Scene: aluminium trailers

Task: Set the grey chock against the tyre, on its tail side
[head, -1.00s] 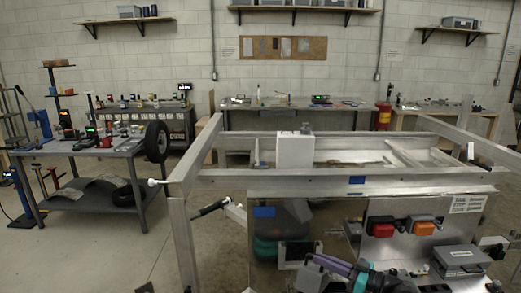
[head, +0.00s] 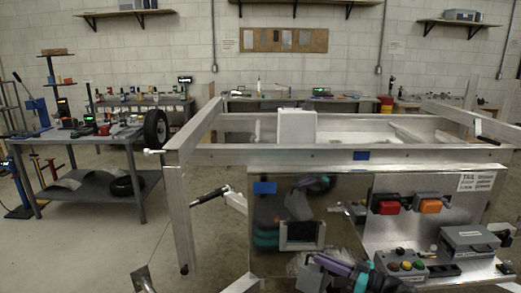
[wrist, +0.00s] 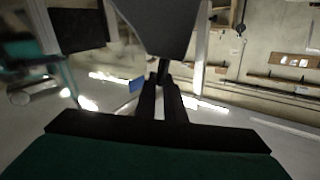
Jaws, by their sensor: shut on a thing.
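In the wrist view the two dark fingers of my gripper (wrist: 164,82) are closed on a dark grey block, which I take to be the grey chock (wrist: 160,28). It shows at the top of that view, clear of the floor behind it. In the head view part of my arm shows at the bottom edge, and I cannot make out the chock there. A black tyre (head: 156,129) stands at the end of the left bench, and another (head: 124,186) lies on its lower shelf. No tyre on the trailer can be made out.
An aluminium trailer frame (head: 330,155) fills the middle and right. Its shiny panel (head: 275,235) carries red and orange lamps (head: 408,205), a grey box (head: 468,243) and a sign (head: 477,181) that seems to read "TAIL". Concrete floor (head: 100,250) is open at left.

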